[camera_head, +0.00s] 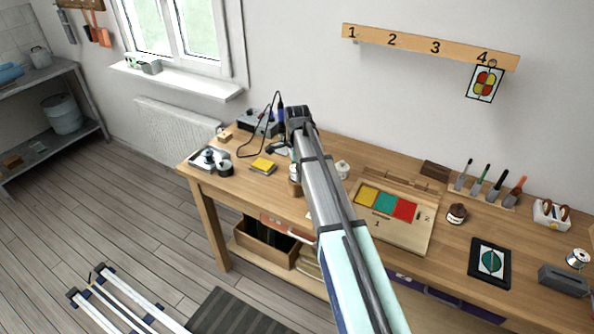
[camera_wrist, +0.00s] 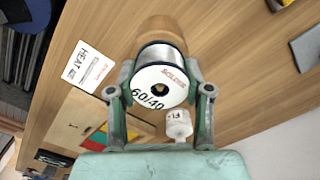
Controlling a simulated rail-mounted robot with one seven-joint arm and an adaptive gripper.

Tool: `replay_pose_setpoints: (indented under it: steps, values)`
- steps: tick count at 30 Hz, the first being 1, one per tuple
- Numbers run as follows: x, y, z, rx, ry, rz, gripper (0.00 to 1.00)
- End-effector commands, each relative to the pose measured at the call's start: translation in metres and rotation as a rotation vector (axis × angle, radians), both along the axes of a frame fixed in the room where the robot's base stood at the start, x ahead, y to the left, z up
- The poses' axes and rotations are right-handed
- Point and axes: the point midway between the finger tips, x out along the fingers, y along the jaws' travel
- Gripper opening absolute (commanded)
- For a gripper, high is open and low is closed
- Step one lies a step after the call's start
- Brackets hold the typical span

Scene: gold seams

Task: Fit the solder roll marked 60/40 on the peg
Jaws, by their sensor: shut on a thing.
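The solder roll marked 60/40 (camera_wrist: 160,86) is a white-flanged spool of silvery wire between the fingers of my gripper (camera_wrist: 160,73) in the wrist view. My gripper is shut on it, and the printed face with its dark centre hole is toward the camera. A round wooden piece (camera_wrist: 161,28) shows just beyond the roll; whether they touch is unclear. In the head view my arm hides most of the gripper. I cannot pick out the peg with certainty.
A white jar (camera_wrist: 178,124) and a card reading HEAT (camera_wrist: 88,66) are close by. The head view shows a board with coloured squares (camera_head: 388,238), a yellow pad (camera_head: 263,166), a tray (camera_head: 203,161), and another spool (camera_head: 578,258) at far right.

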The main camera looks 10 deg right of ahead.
Motion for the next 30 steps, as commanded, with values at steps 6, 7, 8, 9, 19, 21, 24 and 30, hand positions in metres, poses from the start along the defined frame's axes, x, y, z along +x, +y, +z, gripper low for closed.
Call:
replay_pose_setpoints:
  steps: [6, 7, 8, 9, 19, 21, 24, 30]
  values:
    - [0.0001, 0.0, 0.0005, 0.0, -0.001, 0.0, 0.0]
    - [0.0001, 0.0, 0.0005, 0.0, -0.001, 0.0, 0.0]
    - [0.0001, 0.0, 0.0005, 0.0, -0.001, 0.0, 0.0]
    - [0.0002, 0.0, 0.0005, 0.0, -0.001, 0.0, 0.0]
    - [0.0, 0.0, -0.0021, 0.0, 0.0, 0.0, 0.0]
    - [0.0, 0.0, -0.0036, 0.0, 0.0, 0.0, 0.0]
    - [0.0, 0.0, -0.0056, 0.0, 0.0, 0.0, 0.0]
    - [0.0, 0.0, -0.0061, 0.0, 0.0, 0.0, 0.79]
